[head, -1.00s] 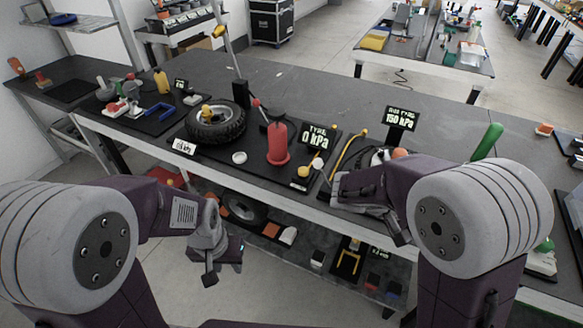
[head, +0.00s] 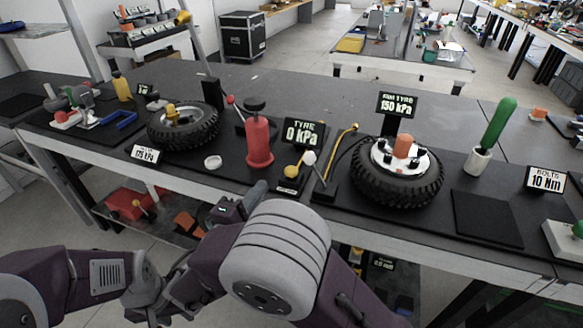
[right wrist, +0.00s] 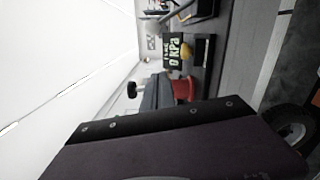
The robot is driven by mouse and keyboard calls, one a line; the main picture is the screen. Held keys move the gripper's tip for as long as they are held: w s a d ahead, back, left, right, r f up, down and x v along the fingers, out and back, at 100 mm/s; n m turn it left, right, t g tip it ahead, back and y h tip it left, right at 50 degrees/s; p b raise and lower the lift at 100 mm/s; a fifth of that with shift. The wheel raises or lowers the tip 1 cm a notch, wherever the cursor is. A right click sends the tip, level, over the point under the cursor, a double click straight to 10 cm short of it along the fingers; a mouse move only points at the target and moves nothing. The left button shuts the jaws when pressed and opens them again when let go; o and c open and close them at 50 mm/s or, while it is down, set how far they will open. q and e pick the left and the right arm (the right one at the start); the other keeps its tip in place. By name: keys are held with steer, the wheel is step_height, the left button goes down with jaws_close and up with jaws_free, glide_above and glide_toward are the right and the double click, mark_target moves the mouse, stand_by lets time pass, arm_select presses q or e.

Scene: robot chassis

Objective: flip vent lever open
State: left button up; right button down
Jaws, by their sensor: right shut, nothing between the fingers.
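A small lever stand with a yellow ball (head: 291,171) and a white-knobbed stick (head: 309,158) stands before the "TYRE 0 kPa" sign (head: 304,132); I cannot tell which part is the vent lever. A red pump (head: 258,140) stands just left of it. The pump (right wrist: 183,88), sign (right wrist: 176,50) and yellow ball (right wrist: 187,53) show sideways in the right wrist view. My right gripper (head: 234,208) is shut and empty, in front of the bench edge, below and left of the pump, touching nothing. My left gripper (head: 152,312) is low at the bottom, partly cut off; its fingers are unclear.
A tyre (head: 183,130) lies left of the pump. A wheel with white hub (head: 397,190) lies to the right, with a yellow hose (head: 337,150) between. A green-handled tool (head: 497,125) stands further right. A black mat (head: 487,220) is bare.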

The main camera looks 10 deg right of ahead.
mark_target(316, 170)
steer(key=shift+d, duration=0.1)
steer(key=w+d+b, duration=0.1)
steer(key=w+d, duration=0.5)
steer(key=d, duration=0.3)
steer(key=shift+w+d+r+b, duration=0.2)
steer(key=shift+d+r+b, duration=0.1)
steer(key=shift+r, duration=0.15)
